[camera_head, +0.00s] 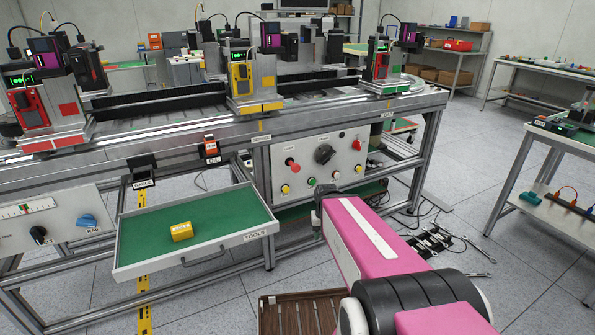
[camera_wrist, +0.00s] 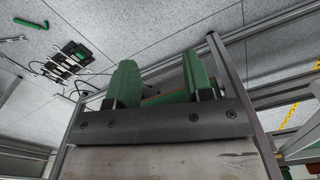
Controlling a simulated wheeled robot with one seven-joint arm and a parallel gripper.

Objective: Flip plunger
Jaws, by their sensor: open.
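I cannot make out a part that is clearly the plunger. Three stations stand along the bench rail: a red one (camera_head: 50,138) at the left, a yellow one (camera_head: 240,78) in the middle and a green one (camera_head: 383,72) at the right. Each carries upright gauge-like units. My gripper (camera_wrist: 160,82) shows in the wrist view with two green fingers spread apart and nothing seen between them. In the head view my pink arm reaches toward the bench's lower front, right of the open drawer; the gripper is not clearly seen there.
An open drawer (camera_head: 128,258) labelled TOOLS holds a yellow block (camera_head: 181,231). A control panel (camera_head: 350,170) has knobs and buttons; another panel (camera_head: 72,207) has a blue knob. A brown slatted crate (camera_head: 300,312) and loose tools (camera_head: 435,240) are on the floor.

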